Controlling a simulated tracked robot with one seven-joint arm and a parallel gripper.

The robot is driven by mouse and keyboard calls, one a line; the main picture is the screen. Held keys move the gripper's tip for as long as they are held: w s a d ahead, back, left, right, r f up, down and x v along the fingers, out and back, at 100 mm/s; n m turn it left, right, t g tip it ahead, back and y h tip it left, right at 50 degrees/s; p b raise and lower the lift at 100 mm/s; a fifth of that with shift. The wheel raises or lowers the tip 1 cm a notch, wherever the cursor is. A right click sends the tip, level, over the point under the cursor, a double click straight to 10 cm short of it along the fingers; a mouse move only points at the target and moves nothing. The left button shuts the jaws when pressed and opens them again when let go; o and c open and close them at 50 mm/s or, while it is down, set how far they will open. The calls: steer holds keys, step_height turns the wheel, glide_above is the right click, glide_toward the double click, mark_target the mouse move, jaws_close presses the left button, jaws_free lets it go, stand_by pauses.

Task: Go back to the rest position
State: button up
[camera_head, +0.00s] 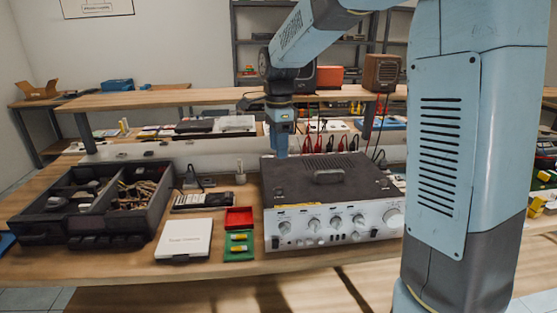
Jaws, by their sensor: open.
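My gripper (281,150) hangs at the end of my blue-grey arm, pointing down, just behind the rear left edge of a large electronic unit (322,222) on the bench. Its fingertips are small and partly hidden there, and nothing is seen held between them. The unit has a dark top with a handle and a silver front with several knobs. My upper arm fills much of the right side of the view and hides what lies behind it.
The wooden bench (120,262) bears a black divided tray (118,238), a white box (184,240), a small open red box with a green part (239,218) and a multimeter-like device (203,201). A raised shelf (170,98) runs behind. Red and black leads hang behind the unit.

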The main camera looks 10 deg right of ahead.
steer(key=shift+r, duration=0.6)
steer(key=s+d+r+n+t+y, duration=0.1)
steer(key=s+d+r+n, duration=0.25)
steer(key=s+d, duration=0.2)
steer(key=s+d+r+n+t, duration=0.2)
steer(key=s+d+n, duration=0.2)
steer(key=s, duration=0.3)
steer(key=s+d+f+n+t+h, duration=0.1)
steer(key=s+d+n, duration=0.4)
steer(key=s, duration=0.8)
steer(key=n+t, duration=0.1)
steer(key=n, duration=0.2)
steer(key=shift+s+f+t, duration=0.2)
steer(key=shift+s+t, duration=0.05)
steer(key=shift+t, duration=0.15)
steer(key=shift+n, duration=0.25)
steer(key=shift+c, duration=0.7)
steer(key=shift+d, duration=0.1)
